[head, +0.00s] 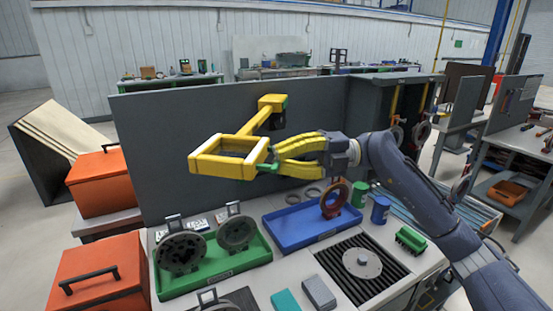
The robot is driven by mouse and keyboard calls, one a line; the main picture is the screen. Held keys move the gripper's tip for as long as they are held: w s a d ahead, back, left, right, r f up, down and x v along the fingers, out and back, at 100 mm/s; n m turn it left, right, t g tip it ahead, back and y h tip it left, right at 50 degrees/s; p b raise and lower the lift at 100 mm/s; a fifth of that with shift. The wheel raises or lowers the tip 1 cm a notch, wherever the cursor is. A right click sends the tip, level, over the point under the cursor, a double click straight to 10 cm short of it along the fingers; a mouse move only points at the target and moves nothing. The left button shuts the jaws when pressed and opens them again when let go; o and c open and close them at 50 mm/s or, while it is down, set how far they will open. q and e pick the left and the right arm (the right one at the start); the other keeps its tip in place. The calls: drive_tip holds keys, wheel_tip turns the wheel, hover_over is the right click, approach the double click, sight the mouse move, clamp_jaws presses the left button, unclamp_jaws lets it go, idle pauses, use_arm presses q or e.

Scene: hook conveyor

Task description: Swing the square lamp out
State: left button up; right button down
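My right gripper (275,160), with yellow fingers, reaches in from the right. Its fingertips are at the lamp's right edge, beside a small green part (265,168). I cannot tell whether the fingers touch or grip the lamp. My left gripper is not in view.
Below the lamp, the bench holds a green tray (215,279) with round dark parts, a blue tray (300,236) with a ring part, and a black grille (340,277) with a grey disc. Orange boxes (98,182) stand at the left. The grey panel (150,130) is close behind the lamp.

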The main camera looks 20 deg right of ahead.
drive_tip(key=shift+d, duration=0.15)
drive_tip(key=c, duration=1.7)
unclamp_jaws()
drive_tip(key=shift+d, duration=0.25)
drive_tip(key=shift+o, duration=1.1)
drive_tip(key=shift+a, duration=0.15)
drive_tip(key=s+d, duration=0.1)
drive_tip(key=d, duration=1.1)
drive_tip(key=shift+s, duration=0.15)
